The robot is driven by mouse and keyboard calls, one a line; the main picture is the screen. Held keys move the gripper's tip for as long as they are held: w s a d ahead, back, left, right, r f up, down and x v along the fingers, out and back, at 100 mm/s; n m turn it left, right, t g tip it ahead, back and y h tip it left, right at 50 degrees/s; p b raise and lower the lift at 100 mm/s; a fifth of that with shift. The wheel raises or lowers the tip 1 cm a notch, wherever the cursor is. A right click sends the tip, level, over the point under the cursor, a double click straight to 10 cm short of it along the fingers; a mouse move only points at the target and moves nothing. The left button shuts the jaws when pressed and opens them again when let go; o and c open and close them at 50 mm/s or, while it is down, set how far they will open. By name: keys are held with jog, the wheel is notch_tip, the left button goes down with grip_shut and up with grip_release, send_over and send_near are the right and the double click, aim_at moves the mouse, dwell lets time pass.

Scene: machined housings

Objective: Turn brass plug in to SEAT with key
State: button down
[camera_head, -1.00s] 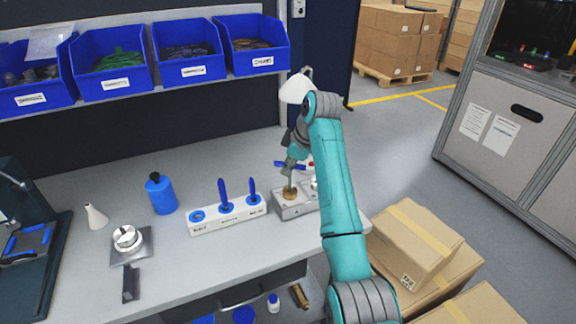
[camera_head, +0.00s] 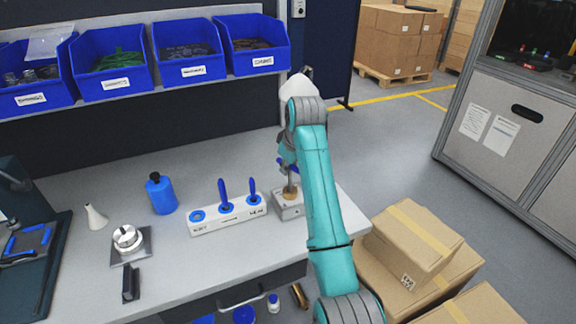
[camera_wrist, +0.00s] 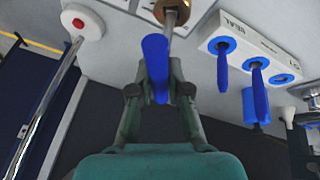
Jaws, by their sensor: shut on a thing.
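The brass plug (camera_head: 290,193) sits in the top of a grey metal housing (camera_head: 287,211) near the right end of the bench. It also shows at the top edge of the wrist view (camera_wrist: 172,10). My gripper (camera_wrist: 157,72) is shut on the blue handle of the key (camera_wrist: 155,50). The key's metal shaft runs from the handle to the brass plug and meets it. How deep the tip engages cannot be seen. In the head view my arm partly hides my gripper, the handle and the housing's right part. No SEAT mark is legible.
Left of the housing, a white rack (camera_head: 207,228) holds two upright blue-handled keys and has an empty blue-ringed socket. A blue bottle (camera_head: 161,195) stands farther left. In the wrist view, a white round part with a red centre (camera_wrist: 80,23) is at upper left.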

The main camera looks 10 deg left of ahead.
jog(key=c, duration=1)
grip_release()
jog(key=shift+d, duration=0.15)
jog(key=shift+c, duration=0.2)
